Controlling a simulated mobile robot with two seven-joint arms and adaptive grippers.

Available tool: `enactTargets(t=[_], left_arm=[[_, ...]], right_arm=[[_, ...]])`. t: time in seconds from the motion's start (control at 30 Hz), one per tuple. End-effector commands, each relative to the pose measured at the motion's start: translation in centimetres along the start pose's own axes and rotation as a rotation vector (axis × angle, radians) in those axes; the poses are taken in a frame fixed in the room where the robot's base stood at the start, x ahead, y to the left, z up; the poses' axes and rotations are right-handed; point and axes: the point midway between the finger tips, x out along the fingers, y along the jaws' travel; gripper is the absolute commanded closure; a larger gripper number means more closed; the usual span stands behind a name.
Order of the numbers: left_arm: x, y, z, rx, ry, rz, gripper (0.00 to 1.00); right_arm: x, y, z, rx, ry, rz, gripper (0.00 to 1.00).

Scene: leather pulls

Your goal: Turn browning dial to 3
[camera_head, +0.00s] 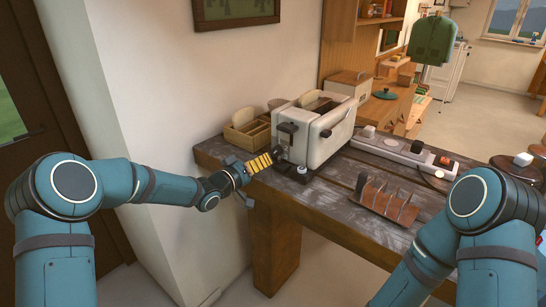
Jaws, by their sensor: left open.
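A cream toaster (327,146) with dark slots on top stands on the dark-topped wooden table (335,198), near the wall. Its near end has a dark lever (287,128). A small pale knob (302,169) shows low at that end, with a dark part under it; I cannot tell if it is the browning dial, and no numbers can be read.
A wooden box with compartments (247,134) stands left of the toaster against the wall. A rack with brown leather-like pieces (387,199) lies in front on the table. A long pale power strip (403,151) runs to the right. The table's front left is clear.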

Motion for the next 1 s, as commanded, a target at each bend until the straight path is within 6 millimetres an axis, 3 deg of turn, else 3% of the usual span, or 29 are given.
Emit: enactTargets(t=[0.1,0.3,0.5,0.77,0.8,0.97,1.0], left_arm=[[2.4,0.0,0.1,0.0,0.0,0.002,0.37],[5.1,0.0,0.1,0.0,-0.001,0.001,0.37],[6.2,0.0,0.1,0.001,-0.001,0.0,0.37],[6.2,0.0,0.0,0.0,-0.001,0.0,0.37],[6.2,0.0,0.0,0.0,-0.001,0.0,0.42],[6.2,0.0,0.0,0.0,-0.001,0.0,0.98],[6.2,0.0,0.0,0.0,-0.001,0.0,1.0]], right_arm=[[0.2,0.1,0.0,0.0,0.001,0.0,0.62],[0.4,0.1,-0.1,0.0,0.002,0.0,0.62],[0.4,0.2,-0.1,0.0,0.003,0.0,0.62],[0.4,0.2,-0.1,0.0,0.003,0.0,0.62],[0.4,0.2,-0.1,0.0,0.003,0.0,0.62],[0.4,0.2,-0.1,0.0,0.003,0.0,0.62],[0.4,0.2,-0.1,0.0,0.003,0.0,0.62]])
